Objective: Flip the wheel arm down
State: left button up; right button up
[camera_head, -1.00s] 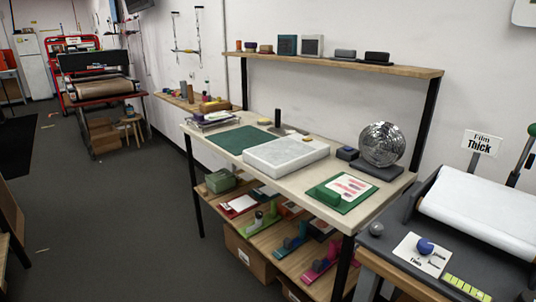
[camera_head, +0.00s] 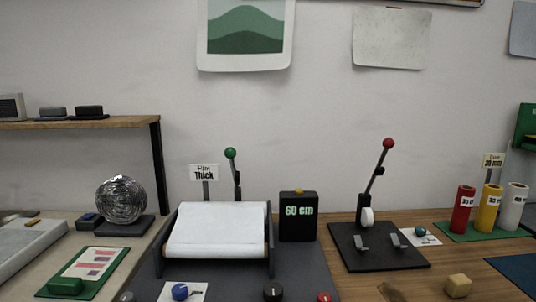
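A black arm with a red knob (camera_head: 388,144) stands raised and tilted to the right on a black base plate (camera_head: 378,262). A white wheel (camera_head: 367,217) sits low on this arm, above the plate. Two small grey clips (camera_head: 397,242) lie on the plate. A second black lever with a green knob (camera_head: 230,153) stands upright behind the white film roll (camera_head: 218,232). Neither of my grippers shows in the view.
A black box marked 60 cm (camera_head: 299,217) stands between the roll and the wheel arm. Red (camera_head: 463,211), yellow (camera_head: 488,212) and white rolls stand on a green mat at right.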

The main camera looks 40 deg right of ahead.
aim_at(230, 152)
jog(key=i+l+z, duration=0.1)
jog(key=l+z, duration=0.15)
jog(key=z, duration=0.15)
jog(key=i+l+z, duration=0.1)
jog(key=l+z, duration=0.15)
jog(key=z, duration=0.15)
jog(key=i+j+u, duration=0.1)
jog(key=j+u, duration=0.3)
jog(key=j, duration=0.6)
